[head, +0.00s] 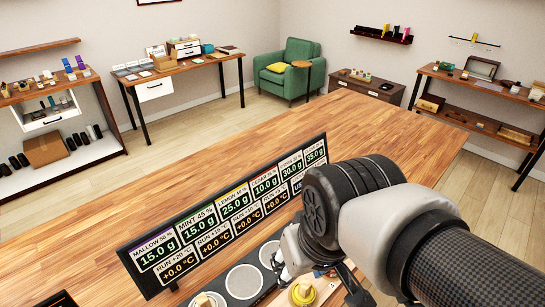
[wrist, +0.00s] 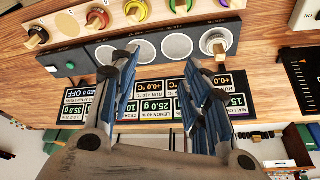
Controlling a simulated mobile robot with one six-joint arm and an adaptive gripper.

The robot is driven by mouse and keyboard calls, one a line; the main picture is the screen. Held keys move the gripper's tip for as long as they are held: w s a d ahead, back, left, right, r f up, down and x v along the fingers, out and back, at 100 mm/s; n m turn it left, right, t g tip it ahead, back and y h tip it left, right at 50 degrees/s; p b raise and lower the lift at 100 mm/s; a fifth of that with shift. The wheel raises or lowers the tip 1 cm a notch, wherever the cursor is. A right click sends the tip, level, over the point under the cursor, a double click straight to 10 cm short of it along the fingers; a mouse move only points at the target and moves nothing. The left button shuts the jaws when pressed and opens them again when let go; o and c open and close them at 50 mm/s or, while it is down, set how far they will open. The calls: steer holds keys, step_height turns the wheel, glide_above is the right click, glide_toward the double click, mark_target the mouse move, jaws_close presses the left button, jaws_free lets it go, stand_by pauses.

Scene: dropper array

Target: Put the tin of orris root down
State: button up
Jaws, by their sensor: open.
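I cannot pick out a tin of orris root for sure in either view. My gripper (wrist: 163,60) is open, with nothing seen between its fingers. The fingers point at a dark panel (wrist: 85,68) with a row of round pale discs. The disc (wrist: 177,46) near the right finger and the disc (wrist: 143,50) near the left finger look bare. A small pale, wooden-looking item (wrist: 218,48) sits on the rightmost disc in the wrist view. In the head view my arm hides most of the gripper; a bare disc (head: 243,281) shows beside it.
A readout board (head: 225,212) stands upright along the panel. Round wooden-handled pieces with coloured rings, one yellow (head: 303,292), line the panel's other side. The wooden worktop (head: 375,130) beyond the board is clear. Side tables and a green armchair (head: 295,70) stand farther off.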

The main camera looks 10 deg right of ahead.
steer(key=shift+m+t, duration=0.5)
steer(key=shift+m, duration=0.1)
steer(key=s+d, duration=0.1)
steer(key=s, duration=0.1)
steer(key=s+d, duration=0.2)
steer(key=shift+s, duration=0.2)
steer(key=shift+f+b, duration=0.25)
steer(key=shift+b, duration=0.05)
